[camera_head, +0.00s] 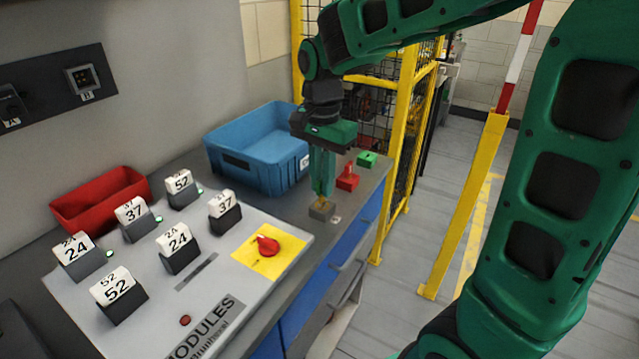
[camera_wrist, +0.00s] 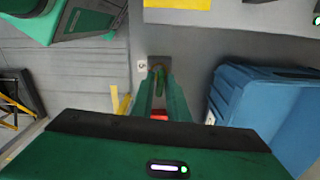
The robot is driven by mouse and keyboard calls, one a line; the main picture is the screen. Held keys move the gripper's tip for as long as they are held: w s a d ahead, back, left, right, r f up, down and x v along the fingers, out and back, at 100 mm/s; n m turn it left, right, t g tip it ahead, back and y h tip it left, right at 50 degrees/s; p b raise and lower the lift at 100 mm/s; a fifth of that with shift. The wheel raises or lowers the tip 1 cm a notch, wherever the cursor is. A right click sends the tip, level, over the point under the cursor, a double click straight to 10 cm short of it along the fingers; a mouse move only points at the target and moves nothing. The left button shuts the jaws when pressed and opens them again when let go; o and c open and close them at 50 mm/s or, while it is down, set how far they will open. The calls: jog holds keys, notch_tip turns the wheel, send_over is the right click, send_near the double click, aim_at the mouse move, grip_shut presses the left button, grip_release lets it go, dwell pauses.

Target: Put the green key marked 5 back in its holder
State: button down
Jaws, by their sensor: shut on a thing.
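My gripper (camera_head: 322,192) points down over the back right of the worktop, shut on the green key. The key (camera_wrist: 161,78) shows only as a small green piece between the fingertips in the wrist view; its number is not readable. A yellowish bit shows at the fingertips in the head view. Right below them is a small grey holder block (camera_head: 321,210) with a white label beside it; it also shows in the wrist view (camera_wrist: 187,75). The key looks upright at the holder, but I cannot tell whether it is in the slot.
A red block with a red key (camera_head: 347,179) and a green block (camera_head: 367,159) stand just behind the gripper. A blue bin (camera_head: 240,170) is to its left. A grey panel (camera_head: 230,295) with numbered modules and a red knob (camera_head: 267,246) lies in front. A yellow fence (camera_head: 402,140) stands right.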

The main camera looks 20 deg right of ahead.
jog(key=shift+r, duration=0.4)
jog(key=shift+r, duration=1.95)
